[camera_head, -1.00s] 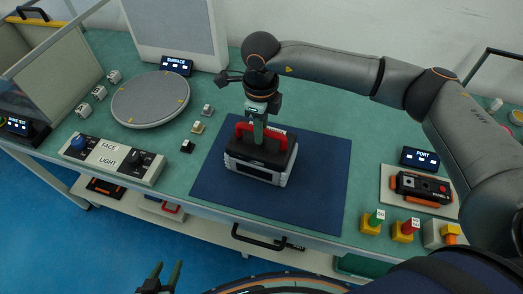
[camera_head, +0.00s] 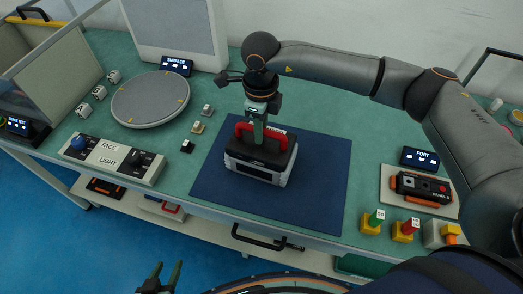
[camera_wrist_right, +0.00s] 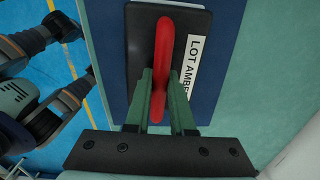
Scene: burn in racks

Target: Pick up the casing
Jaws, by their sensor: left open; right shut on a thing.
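The casing (camera_head: 258,165) is a grey and black box with a red handle on top. It sits on the dark blue mat (camera_head: 318,190) in the head view. My right gripper (camera_head: 260,137) is above it, with its green fingers shut on the red handle. In the right wrist view the right gripper (camera_wrist_right: 158,100) has one finger on each side of the red handle (camera_wrist_right: 165,50), and a label reading "LOT AMBE" is partly hidden. My left gripper (camera_head: 168,270) is open and empty at the bottom of the head view, in front of the table.
A round grey turntable (camera_head: 150,99) and a FACE/LIGHT switch panel (camera_head: 115,160) are on the left. An orange and black device (camera_head: 421,187) lies on a pale plate at right. Small coloured blocks stand near the front right edge. Clear table lies behind the mat.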

